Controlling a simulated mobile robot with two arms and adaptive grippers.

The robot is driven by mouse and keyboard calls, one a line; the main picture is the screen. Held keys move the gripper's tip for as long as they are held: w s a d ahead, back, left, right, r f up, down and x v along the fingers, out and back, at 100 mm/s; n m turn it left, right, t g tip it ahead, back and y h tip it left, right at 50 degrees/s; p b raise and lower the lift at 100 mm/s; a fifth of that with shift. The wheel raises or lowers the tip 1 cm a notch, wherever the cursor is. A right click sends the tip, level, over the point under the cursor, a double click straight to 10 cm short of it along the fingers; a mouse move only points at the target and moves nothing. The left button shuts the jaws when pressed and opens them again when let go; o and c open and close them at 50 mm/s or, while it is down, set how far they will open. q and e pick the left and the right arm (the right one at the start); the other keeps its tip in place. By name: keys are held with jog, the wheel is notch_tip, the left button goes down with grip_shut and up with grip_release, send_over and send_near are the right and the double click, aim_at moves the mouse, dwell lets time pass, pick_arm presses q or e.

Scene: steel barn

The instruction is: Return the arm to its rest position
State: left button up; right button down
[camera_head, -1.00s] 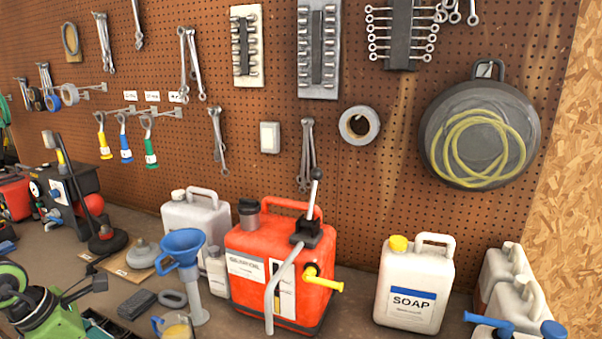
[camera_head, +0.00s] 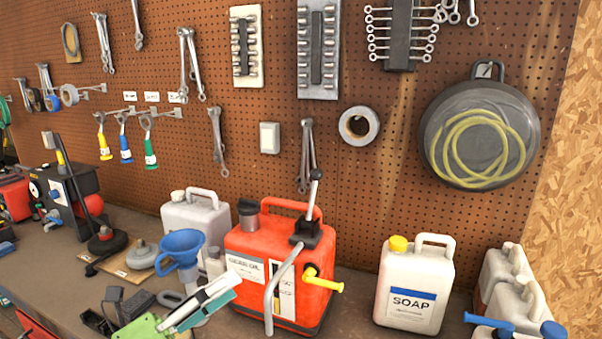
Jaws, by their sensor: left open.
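My left gripper (camera_head: 165,303) is at the bottom left of the head view, with a green body and dark and pale parts. It is open and nothing shows between its fingers. It is in front of and below the blue funnel (camera_head: 181,248), left of the red fuel can (camera_head: 262,270). It overlaps the bench top in the picture; whether it touches anything there I cannot tell. The lower part of the gripper and the arm behind it are cut off by the frame.
A white soap canister (camera_head: 411,290) and more white canisters (camera_head: 508,280) stand at the right. A white jug (camera_head: 196,216) stands behind the funnel. Wrenches hang on the pegboard (camera_head: 330,150). Bare bench top (camera_head: 60,262) shows at the left.

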pick_arm(q)
jog(key=a+f+n+t+y, duration=0.2)
jog(key=a+f+n+y, duration=0.45)
jog(key=n, duration=0.55)
jog(key=a+f+n+t+y, duration=0.3)
jog(key=a+n+y, duration=0.4)
jog(key=n+y, duration=0.4)
jog(key=s+a+f+n+g, duration=0.1)
jog(key=s+f+n+g, duration=0.45)
jog(key=f, duration=0.55)
jog(key=s+d+f+n+g+h, duration=0.1)
jog(key=s+d+f+n+g, duration=0.15)
jog(key=s+f+g, duration=0.55)
jog(key=s+d+f+n+g+h, duration=0.15)
jog(key=s+d+f, duration=0.3)
jog(key=s, duration=0.65)
jog(key=s+f+g+b, duration=0.1)
jog(key=s+f+b, duration=0.15)
jog(key=f, duration=2.75)
jog(key=s+a+f+g, duration=0.1)
jog(key=s+a+f, duration=0.2)
jog(key=s+f, duration=1.3)
jog(key=shift+s+f, duration=0.25)
jog(key=shift+s, duration=0.3)
